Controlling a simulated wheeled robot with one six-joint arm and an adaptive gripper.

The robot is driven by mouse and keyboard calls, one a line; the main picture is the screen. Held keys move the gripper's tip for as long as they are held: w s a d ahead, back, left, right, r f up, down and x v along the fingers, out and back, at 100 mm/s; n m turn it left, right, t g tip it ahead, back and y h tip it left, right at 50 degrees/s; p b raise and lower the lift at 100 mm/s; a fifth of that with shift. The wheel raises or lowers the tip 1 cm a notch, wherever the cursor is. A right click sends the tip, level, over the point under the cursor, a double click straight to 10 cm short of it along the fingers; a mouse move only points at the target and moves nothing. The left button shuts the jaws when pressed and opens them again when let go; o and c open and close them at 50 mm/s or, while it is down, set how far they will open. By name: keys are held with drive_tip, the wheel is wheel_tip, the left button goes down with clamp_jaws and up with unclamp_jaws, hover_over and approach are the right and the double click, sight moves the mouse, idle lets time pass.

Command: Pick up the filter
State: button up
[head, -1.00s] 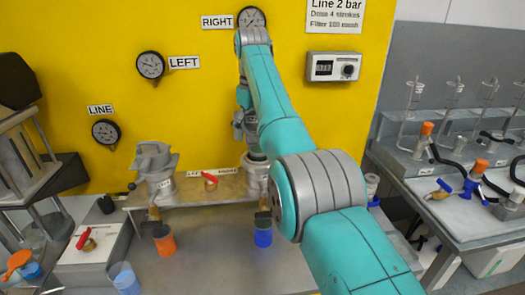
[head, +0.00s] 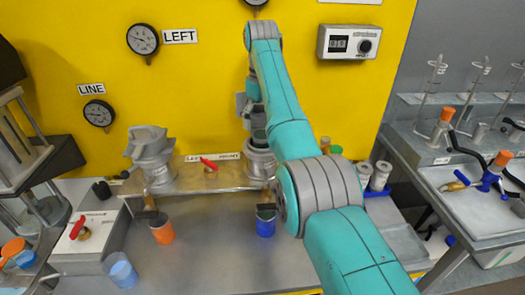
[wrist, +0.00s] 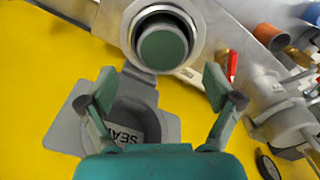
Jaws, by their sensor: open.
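No part is labelled as the filter. In the wrist view, a round green-topped cylinder (wrist: 163,47) sits inside a round metal housing (wrist: 197,22), with a dark gap around it. I cannot tell for sure if it is the filter. My gripper (wrist: 160,88) is open and empty, its two green-tipped fingers apart, just short of the housing in that picture. A grey holder with a round recess (wrist: 133,88), partly lettered "SEA", lies between and behind the fingers. In the head view the right housing (head: 260,163) stands on the shelf, partly hidden by my arm.
The left housing (head: 150,160) stands on the metal shelf (head: 228,177), with a red-handled part (head: 210,165) between the two. An orange cup (head: 162,231) and a blue cup (head: 265,225) stand below. White cylinders (head: 381,175) stand right of my arm. The yellow wall (head: 210,90) is close behind.

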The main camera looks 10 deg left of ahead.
sight(262, 134)
drive_tip(key=shift+s+f, duration=0.2)
drive_tip(key=shift+f, duration=2.2)
drive_tip(key=c, duration=1.6)
drive_tip(key=shift+r, duration=0.1)
wheel_tip(262, 134, up, 18)
drive_tip(key=shift+s, duration=0.1)
